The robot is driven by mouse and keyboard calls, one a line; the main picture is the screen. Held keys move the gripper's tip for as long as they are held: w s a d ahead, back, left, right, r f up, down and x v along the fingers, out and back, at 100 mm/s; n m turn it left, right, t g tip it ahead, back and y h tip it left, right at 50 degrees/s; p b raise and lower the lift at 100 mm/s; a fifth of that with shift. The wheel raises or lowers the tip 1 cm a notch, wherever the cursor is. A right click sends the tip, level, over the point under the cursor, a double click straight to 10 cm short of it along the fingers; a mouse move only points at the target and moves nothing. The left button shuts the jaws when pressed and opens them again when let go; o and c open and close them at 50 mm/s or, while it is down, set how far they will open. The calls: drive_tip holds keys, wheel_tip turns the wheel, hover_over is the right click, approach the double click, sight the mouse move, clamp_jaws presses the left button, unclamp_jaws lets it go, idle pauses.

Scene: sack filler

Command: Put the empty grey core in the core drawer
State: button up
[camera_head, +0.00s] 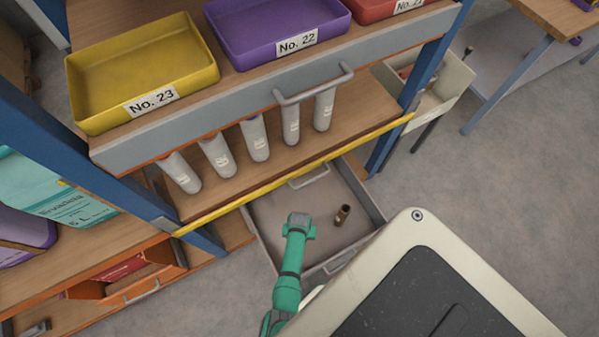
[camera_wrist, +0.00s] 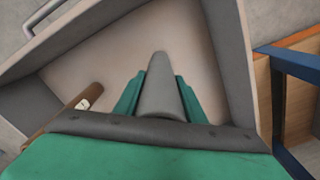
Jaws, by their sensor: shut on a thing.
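My gripper (camera_wrist: 158,95) is shut on the grey core (camera_wrist: 161,70), with a green finger on each side of it. The core points away from the wrist, over the inside of the open grey drawer (camera_head: 273,215). The drawer's walls also show in the wrist view (camera_wrist: 232,50). In the head view my green gripper (camera_head: 299,222) is above the drawer, and the grey core is hidden there. I cannot tell whether the core touches the drawer floor. A brown core (camera_head: 342,215) lies in the drawer, right of my gripper; it also shows in the wrist view (camera_wrist: 82,105).
A shelf with a yellow front edge (camera_head: 290,172) stands behind the drawer, with several grey cylinders (camera_head: 257,138) above it. Yellow (camera_head: 145,70) and purple (camera_head: 275,28) trays sit higher up. A blue post (camera_head: 420,75) stands right. A cream bin (camera_head: 450,85) is beyond it.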

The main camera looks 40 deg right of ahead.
drive_tip(key=shift+s+f, duration=0.1)
drive_tip(key=shift+f, duration=2)
drive_tip(key=o, duration=1.1)
drive_tip(key=shift+f, duration=0.1)
drive_tip(key=shift+a, duration=0.1)
